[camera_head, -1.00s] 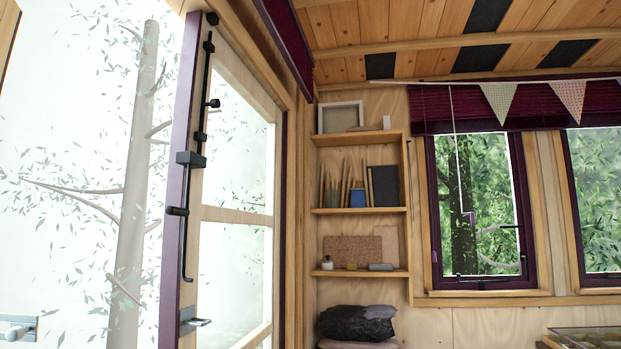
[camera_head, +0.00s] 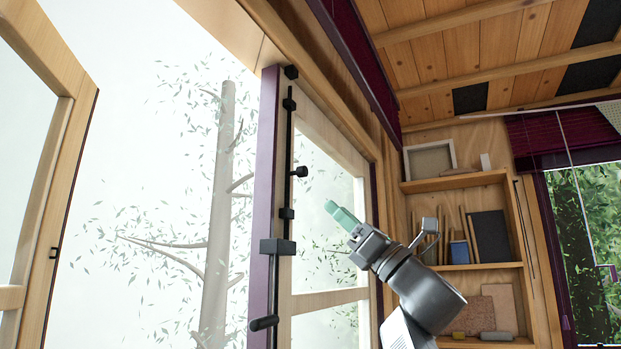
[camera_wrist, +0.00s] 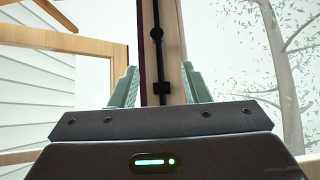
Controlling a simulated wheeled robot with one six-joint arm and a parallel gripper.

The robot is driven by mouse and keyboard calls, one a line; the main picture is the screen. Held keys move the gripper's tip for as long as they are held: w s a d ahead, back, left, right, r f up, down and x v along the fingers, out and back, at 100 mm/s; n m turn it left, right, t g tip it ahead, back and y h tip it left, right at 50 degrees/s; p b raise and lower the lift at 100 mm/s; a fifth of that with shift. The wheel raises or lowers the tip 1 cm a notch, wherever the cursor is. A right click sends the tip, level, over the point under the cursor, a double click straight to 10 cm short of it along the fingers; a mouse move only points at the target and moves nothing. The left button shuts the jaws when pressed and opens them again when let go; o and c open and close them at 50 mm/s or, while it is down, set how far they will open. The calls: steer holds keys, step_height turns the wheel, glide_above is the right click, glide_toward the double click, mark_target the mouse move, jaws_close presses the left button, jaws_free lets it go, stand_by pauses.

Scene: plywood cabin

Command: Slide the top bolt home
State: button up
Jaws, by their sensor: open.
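The top bolt (camera_head: 289,142) is a thin black upright rod on the edge of the purple-edged door (camera_head: 263,160). A round black knob (camera_head: 301,171) sticks out from it. Small black blocks sit along it, with one (camera_head: 291,72) at the top. My gripper (camera_head: 332,208), with teal fingers, is to the right of the bolt and a little below the knob. In the wrist view my gripper (camera_wrist: 160,82) is open, and the rod and knob (camera_wrist: 156,34) appear between its fingers, apart from both.
A larger black block (camera_head: 278,247) and a lower dark handle (camera_head: 265,323) sit below on the same door. Another wooden door (camera_head: 58,190) stands open at the left, with a bright gap between. Wall shelves (camera_head: 470,267) stand to the right, behind my arm.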

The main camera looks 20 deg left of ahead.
steer(key=shift+s+a+r+n+g, duration=0.1)
steer(key=shift+a+r+n+g, duration=0.2)
steer(key=shift+r, duration=0.1)
steer(key=p+x, duration=0.6)
steer(key=x, duration=0.6)
steer(key=shift+d, duration=0.15)
steer(key=shift+a+r+p, duration=0.3)
steer(key=shift+a+r, duration=0.05)
steer(key=shift+a, duration=0.1)
